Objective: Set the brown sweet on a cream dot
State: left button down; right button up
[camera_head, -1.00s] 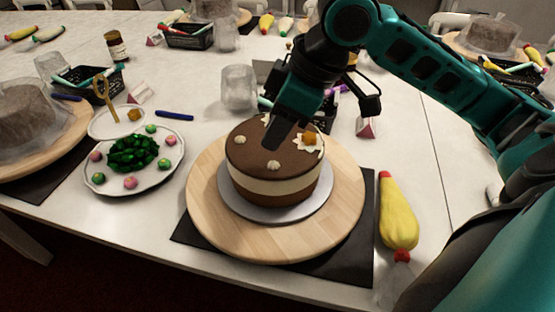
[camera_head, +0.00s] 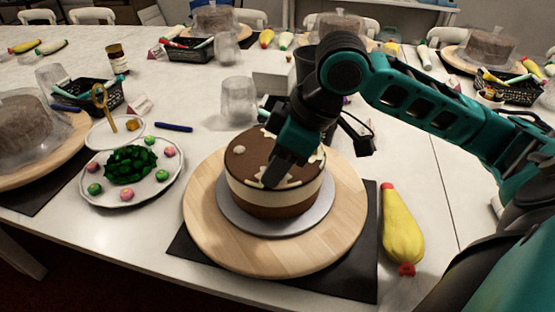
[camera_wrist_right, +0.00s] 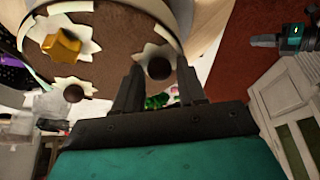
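The round brown cake with a cream band (camera_head: 250,192) stands on a grey disc on the wooden turntable (camera_head: 215,245). My right gripper (camera_head: 271,181) points down at the near edge of its top and covers part of it. In the right wrist view, a brown sweet (camera_wrist_right: 158,68) is at a pale cream dot (camera_wrist_right: 146,53), between the tips of my right gripper (camera_wrist_right: 159,75). Slim gaps show beside the sweet, so the fingers look open. Another brown sweet (camera_wrist_right: 73,93) and a golden sweet (camera_wrist_right: 62,45) sit on other cream dots.
A white plate (camera_head: 150,190) with green leaves and pink and green sweets stands left of the turntable, by a saucer (camera_head: 97,135). A yellow piping bag (camera_head: 400,228) lies to the right. A clear cup (camera_head: 238,100) and a box (camera_head: 273,79) stand behind.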

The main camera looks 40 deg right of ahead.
jog(key=shift+o, duration=0.9)
pick_arm(q)
jog(key=shift+s+f, duration=0.1)
jog(key=shift+f, duration=0.1)
pick_arm(e)
jog(key=shift+r, duration=0.2)
pick_arm(q)
jog(key=p, duration=0.1)
jog(key=a+r+p, duration=0.1)
jog(key=p, duration=0.1)
jog(key=shift+s+a, duration=0.15)
jog(key=shift+s, duration=0.2)
pick_arm(e)
jog(key=v, duration=1.2)
pick_arm(q)
jog(key=shift+r, duration=0.1)
pick_arm(e)
jog(key=shift+f, duration=0.1)
